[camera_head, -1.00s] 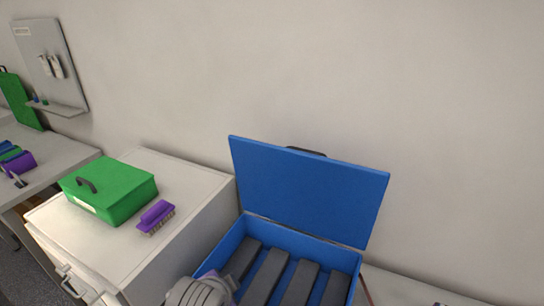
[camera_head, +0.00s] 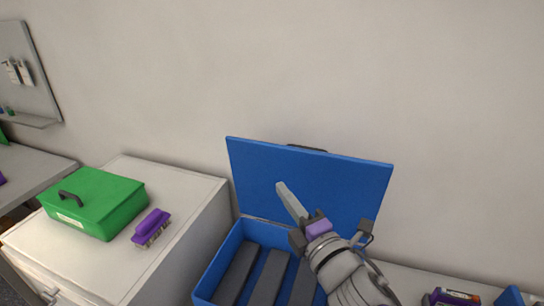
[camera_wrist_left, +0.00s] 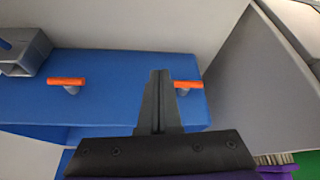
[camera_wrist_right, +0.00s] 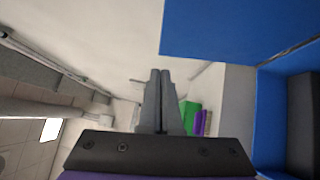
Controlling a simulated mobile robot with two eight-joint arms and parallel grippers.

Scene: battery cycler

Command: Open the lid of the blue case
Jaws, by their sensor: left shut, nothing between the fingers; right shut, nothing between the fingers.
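The blue case (camera_head: 232,252) stands on a white surface against the wall. Its lid (camera_head: 258,180) is raised and stands open, leaning back a little, with a dark handle (camera_head: 306,149) on its top edge. Long dark grey bars (camera_head: 268,277) lie inside. My right gripper (camera_head: 282,188) is shut and empty in front of the lid; contact cannot be told. In the right wrist view, its fingers (camera_wrist_right: 160,74) are together, with the lid (camera_wrist_right: 240,25) at upper right. My left gripper (camera_wrist_left: 160,75) is shut and empty before a blue surface with orange latches (camera_wrist_left: 68,81).
A green case (camera_head: 95,204) and a purple brush (camera_head: 151,227) rest on the white cabinet (camera_head: 190,190) at left. A purple-and-dark item (camera_head: 452,297) and a blue item (camera_head: 510,297) lie at lower right. The wall above is bare.

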